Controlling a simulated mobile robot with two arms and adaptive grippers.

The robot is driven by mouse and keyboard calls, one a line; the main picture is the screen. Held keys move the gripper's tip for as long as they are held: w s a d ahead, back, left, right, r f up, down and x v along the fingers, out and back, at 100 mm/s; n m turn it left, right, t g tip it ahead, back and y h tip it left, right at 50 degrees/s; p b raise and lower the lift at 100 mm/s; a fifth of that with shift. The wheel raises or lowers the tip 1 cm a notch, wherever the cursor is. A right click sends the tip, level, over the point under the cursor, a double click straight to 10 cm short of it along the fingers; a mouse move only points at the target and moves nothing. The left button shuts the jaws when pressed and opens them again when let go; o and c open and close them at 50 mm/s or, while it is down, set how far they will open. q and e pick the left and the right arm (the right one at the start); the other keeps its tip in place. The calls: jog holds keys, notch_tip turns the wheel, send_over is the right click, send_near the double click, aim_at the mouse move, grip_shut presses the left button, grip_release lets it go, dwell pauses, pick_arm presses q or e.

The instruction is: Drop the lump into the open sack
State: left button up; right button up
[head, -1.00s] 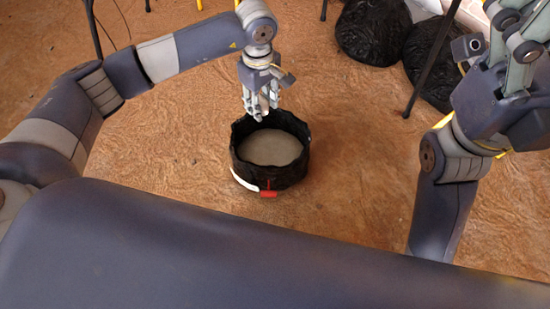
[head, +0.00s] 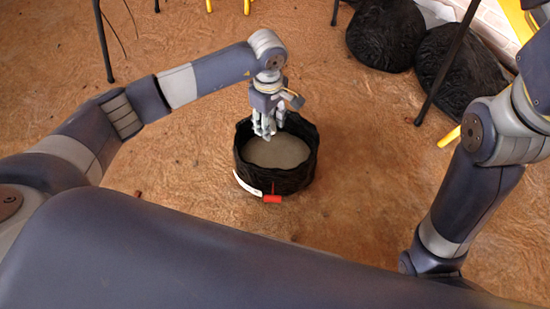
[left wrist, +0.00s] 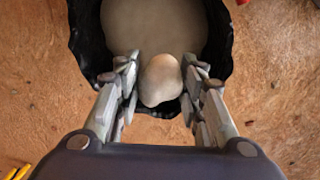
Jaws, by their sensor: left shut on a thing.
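The open black sack (head: 278,181) stands on the ground in the middle of the head view, with grey-beige material (head: 280,152) inside. My left gripper (head: 269,134) is over the back part of its opening. In the left wrist view the left gripper (left wrist: 162,88) is shut on a pale beige lump (left wrist: 160,80), which sits between the fingers with the sack's mouth and contents behind it. The lump is hard to make out in the head view, hidden by the fingers. The black sack rim (left wrist: 87,45) also shows in the left wrist view. My right gripper is outside the head view.
Two full black sacks, one here (head: 385,32) and one here (head: 460,67), lie at the upper right near dark poles (head: 447,62). A red-handled tool (head: 271,198) is at the open sack's front. Bare brown ground surrounds the sack.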

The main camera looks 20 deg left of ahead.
pick_arm(q)
jog(key=o, duration=1.2)
jog(key=shift+r, duration=0.15)
notch_tip(320, 180, up, 12)
